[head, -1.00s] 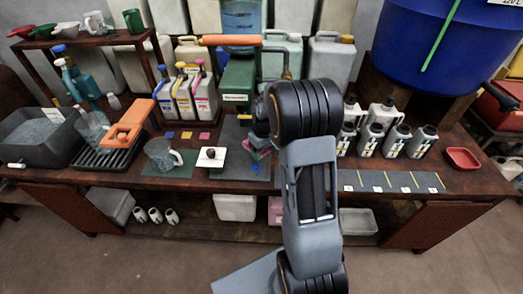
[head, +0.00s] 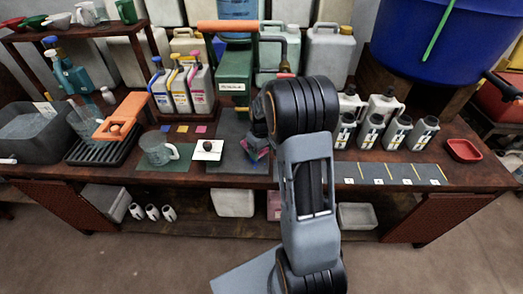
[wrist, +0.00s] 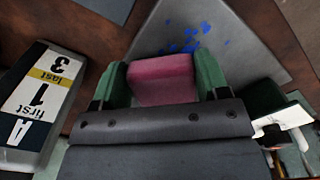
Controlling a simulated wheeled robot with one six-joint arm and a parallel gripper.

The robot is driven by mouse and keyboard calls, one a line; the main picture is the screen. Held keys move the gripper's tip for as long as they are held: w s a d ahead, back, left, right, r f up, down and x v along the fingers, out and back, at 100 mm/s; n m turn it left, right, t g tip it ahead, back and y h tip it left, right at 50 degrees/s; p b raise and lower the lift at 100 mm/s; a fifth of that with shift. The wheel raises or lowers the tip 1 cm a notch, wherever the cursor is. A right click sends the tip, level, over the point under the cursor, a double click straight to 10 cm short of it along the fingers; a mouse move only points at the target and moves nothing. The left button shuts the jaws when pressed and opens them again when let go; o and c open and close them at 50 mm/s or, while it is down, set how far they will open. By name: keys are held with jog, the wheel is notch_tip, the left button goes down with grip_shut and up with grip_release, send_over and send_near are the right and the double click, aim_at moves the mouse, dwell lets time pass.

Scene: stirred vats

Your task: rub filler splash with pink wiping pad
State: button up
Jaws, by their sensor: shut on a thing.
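The pink wiping pad (wrist: 162,80) is held between the green fingers of my gripper (wrist: 163,82) in the wrist view. The filler splash (wrist: 190,40) is a scatter of blue specks on the grey mat (wrist: 240,55), just beyond the pad's far edge in the picture. Whether the pad touches the mat is not clear. In the head view my gripper (head: 259,152) is over the right part of the grey mat (head: 225,168), partly hidden by my arm. The splash cannot be made out there.
A white card with a dark knob (head: 207,150) lies left of my gripper, with a glass jug (head: 158,148) further left. A green pump (head: 234,82) stands behind. Labelled bottles (head: 395,135) and a red tray (head: 463,150) are to the right.

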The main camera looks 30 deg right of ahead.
aim_at(261, 165)
jog(key=shift+f+b, duration=0.7)
jog(key=shift+f, duration=0.3)
jog(key=shift+s+a+r, duration=0.1)
jog(key=shift+s+a, duration=0.3)
jog(key=shift+s, duration=0.25)
jog(key=shift+s+a+r, duration=0.1)
jog(key=shift+s+a, duration=0.25)
jog(key=shift+s, duration=0.3)
jog(key=shift+s+a+f, duration=0.1)
jog(key=shift+s+a, duration=0.3)
jog(key=shift+s, duration=0.3)
jog(key=shift+s+a+f, duration=0.1)
jog(key=shift+s+a, duration=0.3)
jog(key=shift+s, duration=0.35)
jog(key=shift+s+a, duration=0.4)
jog(key=shift+s, duration=0.3)
jog(key=shift+w+d+r+p, duration=0.1)
jog(key=shift+w+d+p, duration=0.1)
jog(key=shift+w+d, duration=0.7)
jog(key=shift+w+d+f+p, duration=0.15)
jog(key=shift+w+d, duration=0.3)
jog(key=shift+w, duration=1)
jog(key=shift+w+d+r+p, duration=0.2)
jog(key=shift+w+d, duration=0.45)
jog(key=shift+w, duration=0.5)
jog(key=shift+r+p, duration=2.25)
jog(key=shift+r, duration=0.7)
